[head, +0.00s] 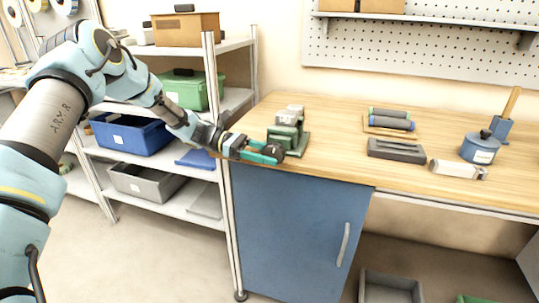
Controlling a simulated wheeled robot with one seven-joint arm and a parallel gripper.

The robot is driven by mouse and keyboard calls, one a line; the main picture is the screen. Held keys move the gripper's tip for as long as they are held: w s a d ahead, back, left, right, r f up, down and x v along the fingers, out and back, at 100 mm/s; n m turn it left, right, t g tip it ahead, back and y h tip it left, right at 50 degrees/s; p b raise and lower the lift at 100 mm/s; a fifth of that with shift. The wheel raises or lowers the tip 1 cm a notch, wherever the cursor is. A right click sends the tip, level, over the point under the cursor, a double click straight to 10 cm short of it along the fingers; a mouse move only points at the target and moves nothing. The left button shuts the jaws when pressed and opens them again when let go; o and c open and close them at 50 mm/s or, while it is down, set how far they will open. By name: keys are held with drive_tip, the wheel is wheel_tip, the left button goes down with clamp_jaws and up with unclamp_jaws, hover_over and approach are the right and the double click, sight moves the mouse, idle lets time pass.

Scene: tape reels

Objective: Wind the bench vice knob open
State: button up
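The bench vice (291,131) is green with grey jaws and stands at the left front corner of the wooden bench top (340,123). Its dark round knob (273,153) faces the front edge of the bench. My gripper (268,154) reaches in from the left, with its teal fingers at the knob. The fingers overlap the knob in this view, one above and one below. I cannot tell whether they press on it. The gap between the vice jaws is too small to judge.
A blue cabinet (295,230) stands under the bench. A shelf rack (213,115) with bins is close on the left, beneath my arm. A grey block tray (396,150), a blue pot (479,148) and rollers (390,120) lie on the bench, right of the vice.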

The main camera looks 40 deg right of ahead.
drive_tip(key=b+v, duration=0.2)
drive_tip(key=v, duration=0.8)
drive_tip(key=shift+w+a+b, duration=0.25)
drive_tip(key=shift+w+b, duration=0.05)
drive_tip(key=shift+b, duration=0.1)
wheel_tip(320, 180, up, 10)
drive_tip(key=t+y+p, duration=0.9)
drive_tip(key=t, duration=0.5)
hover_over(272, 143)
drive_tip(key=shift+s+a+r, duration=0.1)
wheel_tip(272, 143, down, 11)
drive_tip(key=shift+r+p, duration=0.1)
drive_tip(key=shift+p, duration=0.95)
